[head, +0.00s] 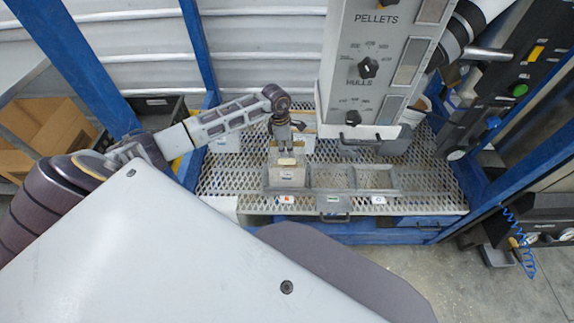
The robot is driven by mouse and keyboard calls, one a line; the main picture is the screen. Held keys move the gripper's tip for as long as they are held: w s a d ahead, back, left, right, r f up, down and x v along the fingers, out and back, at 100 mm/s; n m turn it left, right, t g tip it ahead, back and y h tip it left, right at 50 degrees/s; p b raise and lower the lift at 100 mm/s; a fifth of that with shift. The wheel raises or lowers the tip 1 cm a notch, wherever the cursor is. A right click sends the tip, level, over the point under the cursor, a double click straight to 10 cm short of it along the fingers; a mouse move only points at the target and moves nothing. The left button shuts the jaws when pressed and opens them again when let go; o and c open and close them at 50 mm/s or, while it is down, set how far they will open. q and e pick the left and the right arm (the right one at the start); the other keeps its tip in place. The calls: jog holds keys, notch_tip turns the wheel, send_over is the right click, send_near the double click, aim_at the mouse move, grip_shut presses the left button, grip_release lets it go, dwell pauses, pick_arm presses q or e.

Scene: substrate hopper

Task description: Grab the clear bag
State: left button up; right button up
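A clear, greyish bag (288,178) stands in the left part of a row of metal compartments on a perforated bench, with a pale tan patch at its top. My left gripper (285,150) points down just above the bag's top edge. Its fingers look small and dark, and whether they touch the bag or are closed on it cannot be made out. My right gripper is not in view.
The compartments (352,191) to the right of the bag look empty. A grey hopper panel (372,70) marked PELLETS and HULLS hangs over the bench. Blue posts (198,45) flank the bench. Cardboard boxes (45,125) sit on a shelf at left.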

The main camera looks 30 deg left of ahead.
pick_arm(q)
jog(key=shift+f, duration=0.1)
dwell(0.4)
grip_shut()
